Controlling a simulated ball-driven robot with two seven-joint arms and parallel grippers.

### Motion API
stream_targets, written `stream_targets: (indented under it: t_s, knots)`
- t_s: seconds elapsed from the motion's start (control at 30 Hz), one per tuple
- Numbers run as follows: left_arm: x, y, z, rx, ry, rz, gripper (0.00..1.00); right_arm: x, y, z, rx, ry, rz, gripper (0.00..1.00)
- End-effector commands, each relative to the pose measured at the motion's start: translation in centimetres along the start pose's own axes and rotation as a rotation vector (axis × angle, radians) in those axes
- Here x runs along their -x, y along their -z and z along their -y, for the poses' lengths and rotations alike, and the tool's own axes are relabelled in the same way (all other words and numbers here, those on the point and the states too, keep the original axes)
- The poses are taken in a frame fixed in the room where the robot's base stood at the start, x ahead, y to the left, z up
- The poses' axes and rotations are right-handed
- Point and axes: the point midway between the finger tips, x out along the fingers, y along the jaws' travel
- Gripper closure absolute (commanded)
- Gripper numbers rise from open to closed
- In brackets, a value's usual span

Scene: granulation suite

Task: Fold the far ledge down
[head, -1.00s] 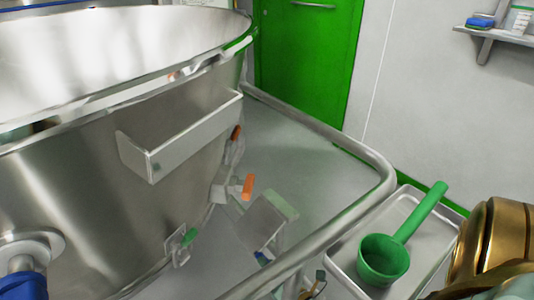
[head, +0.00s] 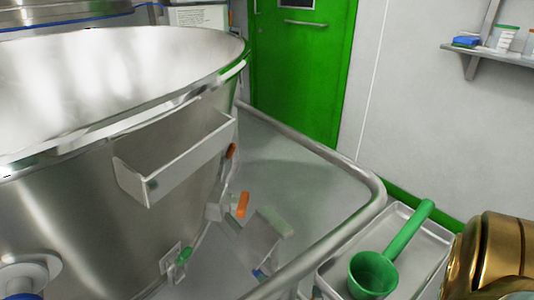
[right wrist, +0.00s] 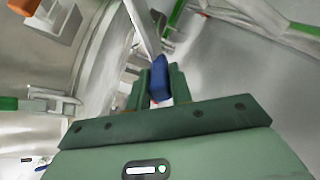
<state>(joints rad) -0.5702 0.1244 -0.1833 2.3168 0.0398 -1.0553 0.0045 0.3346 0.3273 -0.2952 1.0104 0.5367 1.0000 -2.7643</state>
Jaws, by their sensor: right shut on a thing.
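A bent metal plate (head: 262,240) sits low between the large steel bowl and the tubular rail in the head view, with a small blue bit at its lower edge. I take it as the far ledge, but am not certain. My right gripper (right wrist: 158,82) has dark green fingers in the right wrist view. It is shut on a blue tab (right wrist: 160,78), at the end of a thin metal strip. In the head view the rail and frame edge hide most of this gripper. My left gripper is out of view.
A trough-like metal shelf (head: 175,155) is fixed to the bowl (head: 75,220). An orange handle (head: 242,205) and a green lever (head: 183,257) are close by. The thick rail (head: 350,215) curves around them. A green scoop (head: 373,272) lies on a tray (head: 435,255) at right.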

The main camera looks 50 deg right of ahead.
Motion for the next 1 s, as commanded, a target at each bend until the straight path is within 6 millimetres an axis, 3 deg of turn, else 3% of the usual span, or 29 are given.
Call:
stream_targets:
  t_s: [0.17,0.4,1.0]
  knots:
    - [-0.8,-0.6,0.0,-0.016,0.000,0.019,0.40,0.2,-0.3,2.2,0.018,0.010,0.000,1.00]
    - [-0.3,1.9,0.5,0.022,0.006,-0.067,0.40,0.3,-1.0,4.2,0.193,0.011,-0.001,1.00]
    - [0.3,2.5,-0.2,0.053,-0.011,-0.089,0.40,0.3,-2.2,5.9,0.246,0.009,-0.003,1.00]
